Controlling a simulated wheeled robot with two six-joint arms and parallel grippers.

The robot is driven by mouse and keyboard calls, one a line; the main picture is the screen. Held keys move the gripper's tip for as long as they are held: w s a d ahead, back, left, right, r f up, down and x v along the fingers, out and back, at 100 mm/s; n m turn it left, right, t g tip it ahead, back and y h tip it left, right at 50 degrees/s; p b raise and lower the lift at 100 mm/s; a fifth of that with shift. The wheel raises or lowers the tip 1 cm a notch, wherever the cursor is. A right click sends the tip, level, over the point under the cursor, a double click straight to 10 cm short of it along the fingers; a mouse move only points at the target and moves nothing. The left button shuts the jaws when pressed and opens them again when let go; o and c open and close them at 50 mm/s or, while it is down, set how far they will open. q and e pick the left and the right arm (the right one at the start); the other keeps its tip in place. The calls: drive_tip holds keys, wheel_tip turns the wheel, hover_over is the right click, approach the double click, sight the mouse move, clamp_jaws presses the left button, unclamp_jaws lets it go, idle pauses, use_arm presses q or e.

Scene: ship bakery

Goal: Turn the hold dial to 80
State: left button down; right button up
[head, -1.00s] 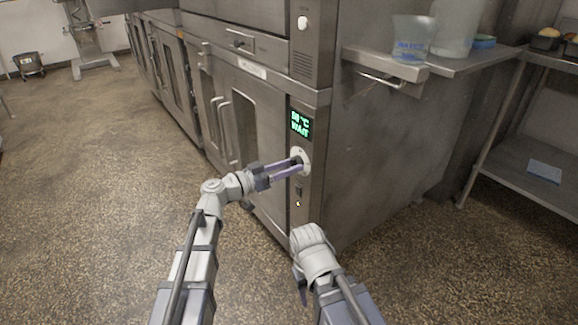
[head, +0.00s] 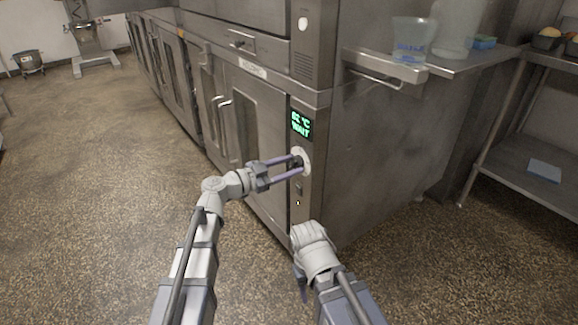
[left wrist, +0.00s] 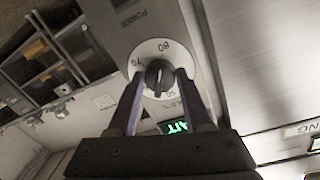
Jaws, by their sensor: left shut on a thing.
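The hold dial is a white disc with a black knob, on the oven's narrow control panel, in the head view (head: 305,161). In the left wrist view the dial (left wrist: 149,50) shows 80 at its top and 70 at left; a lower number is partly hidden. My left gripper (head: 297,165) is shut on the black knob (left wrist: 158,78), one finger on each side. Where the knob's pointer stands is too small to tell. The green display (head: 301,125) above the dial seems to read 62 °C WAIT. My right gripper (head: 303,289) hangs low before the oven, its fingers mostly hidden.
A small switch (head: 298,189) sits below the dial. Door handles (head: 224,130) stand out left of the panel. A steel shelf (head: 470,64) with a clear jug (head: 410,42) juts out at the right. The floor at left (head: 90,190) is clear.

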idle(0.3)
use_arm(q)
drive_tip(key=shift+c, duration=1.6)
unclamp_jaws()
drive_tip(key=v, duration=0.7)
drive_tip(key=shift+s+a, duration=0.3)
